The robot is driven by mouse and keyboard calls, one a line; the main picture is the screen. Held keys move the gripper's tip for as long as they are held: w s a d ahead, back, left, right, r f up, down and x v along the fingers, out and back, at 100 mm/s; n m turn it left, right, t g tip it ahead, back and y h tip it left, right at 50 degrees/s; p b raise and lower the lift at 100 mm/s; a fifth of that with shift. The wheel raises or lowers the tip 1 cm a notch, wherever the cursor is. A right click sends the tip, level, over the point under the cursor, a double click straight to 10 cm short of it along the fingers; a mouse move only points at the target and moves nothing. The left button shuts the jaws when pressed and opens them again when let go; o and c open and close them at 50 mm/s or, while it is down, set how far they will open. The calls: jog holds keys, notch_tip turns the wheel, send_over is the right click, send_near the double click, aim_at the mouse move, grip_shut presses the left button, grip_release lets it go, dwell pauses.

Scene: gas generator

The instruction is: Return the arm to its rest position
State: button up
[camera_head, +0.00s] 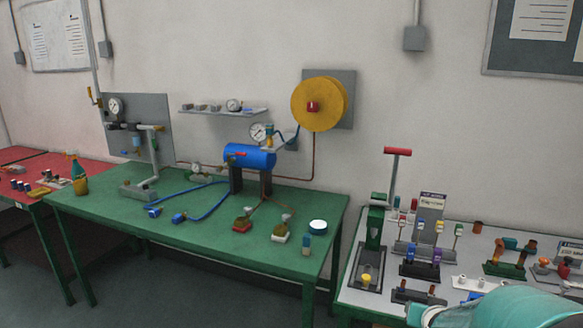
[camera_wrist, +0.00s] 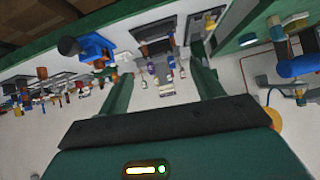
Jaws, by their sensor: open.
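My gripper (camera_wrist: 162,92) shows in the wrist view. Its two green fingers stand wide apart with nothing held between them. Past the fingers the wrist view shows the bench things and the wall, seen tilted and blurred. In the head view a teal part of my arm (camera_head: 515,308) shows at the lower right corner, in front of the white table. The gripper itself does not show in the head view.
A green table (camera_head: 220,228) bears a blue tank (camera_head: 249,156), hoses and a spray bottle (camera_head: 77,174). The white table (camera_head: 362,297) at right holds a red-handled press (camera_head: 397,152) and several small parts. A yellow reel (camera_head: 319,103) hangs on the wall. Dark floor lies in front.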

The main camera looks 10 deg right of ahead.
jog(key=s+a+r+n+g+y, duration=0.1)
jog(key=s+a+r+n, duration=0.1)
jog(key=s+a, duration=0.3)
jog(key=s+a+r+n+g+y, duration=0.1)
jog(key=s+a+r, duration=0.4)
jog(key=a, duration=0.7)
jog(key=s+a+r+n+g+y, duration=0.1)
jog(key=s+a+r+n+y, duration=0.1)
jog(key=a, duration=0.6)
notch_tip(320, 180, up, 2)
jog(key=s+n, duration=0.1)
jog(key=s, duration=0.2)
jog(key=shift+a+r+n+g+y, duration=0.25)
jog(key=shift+a+n+g+y, duration=0.05)
jog(key=shift+y, duration=0.1)
jog(key=c, duration=0.7)
jog(key=shift+o, duration=0.2)
jog(key=shift+d, duration=0.15)
